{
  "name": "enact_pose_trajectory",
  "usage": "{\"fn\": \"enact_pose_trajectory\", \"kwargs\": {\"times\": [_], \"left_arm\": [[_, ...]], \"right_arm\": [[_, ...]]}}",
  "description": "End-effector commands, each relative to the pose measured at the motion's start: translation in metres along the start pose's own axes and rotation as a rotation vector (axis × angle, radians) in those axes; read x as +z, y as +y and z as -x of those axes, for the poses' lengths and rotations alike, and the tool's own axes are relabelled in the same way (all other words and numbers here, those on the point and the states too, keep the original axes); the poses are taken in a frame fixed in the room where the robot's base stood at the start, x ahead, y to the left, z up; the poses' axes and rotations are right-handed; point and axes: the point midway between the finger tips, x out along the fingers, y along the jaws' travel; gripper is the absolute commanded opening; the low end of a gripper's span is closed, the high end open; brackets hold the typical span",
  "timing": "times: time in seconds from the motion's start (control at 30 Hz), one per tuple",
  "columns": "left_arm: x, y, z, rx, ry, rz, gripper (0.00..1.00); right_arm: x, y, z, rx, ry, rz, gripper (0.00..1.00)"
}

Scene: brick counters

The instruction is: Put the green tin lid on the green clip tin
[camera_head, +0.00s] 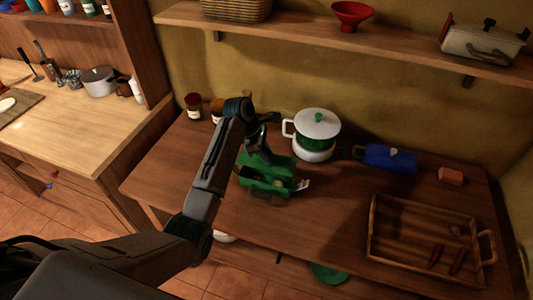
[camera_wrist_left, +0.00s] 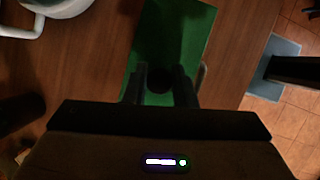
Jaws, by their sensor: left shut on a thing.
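The green clip tin (camera_head: 262,192) stands on the wooden counter, left of its middle, with part of its inside showing and a pale clip (camera_head: 303,184) at its right. My left gripper (camera_head: 264,158) reaches down over it from above. The gripper is shut on the green tin lid (camera_head: 281,165), which appears to be at or just above the tin's top; I cannot tell whether they touch. In the left wrist view, the fingers (camera_wrist_left: 160,85) close around a dark knob in front of the green lid (camera_wrist_left: 180,35). My right gripper is not in view.
A white pot with a green-knobbed lid (camera_head: 316,123) stands close behind the tin. A blue box (camera_head: 390,158), an orange block (camera_head: 451,176) and a wooden tray (camera_head: 400,245) are to the right. Jars (camera_head: 193,105) stand behind left. The counter front of centre is clear.

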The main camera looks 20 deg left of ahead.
Motion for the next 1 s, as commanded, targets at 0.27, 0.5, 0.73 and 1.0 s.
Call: {"fn": "enact_pose_trajectory", "kwargs": {"times": [0.27,0.5,0.73,1.0], "left_arm": [[-0.01,-0.001,-0.022,-0.002,0.001,0.0,0.0],[-0.019,-0.001,-0.042,-0.001,0.001,0.0,0.0],[-0.023,-0.001,-0.052,0.0,0.001,-0.002,0.0],[-0.024,-0.001,-0.053,0.001,0.001,-0.002,0.0]], "right_arm": [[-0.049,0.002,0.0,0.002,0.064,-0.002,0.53],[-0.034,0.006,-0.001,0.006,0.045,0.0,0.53],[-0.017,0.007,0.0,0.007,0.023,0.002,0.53],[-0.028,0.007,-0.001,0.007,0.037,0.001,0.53]]}}
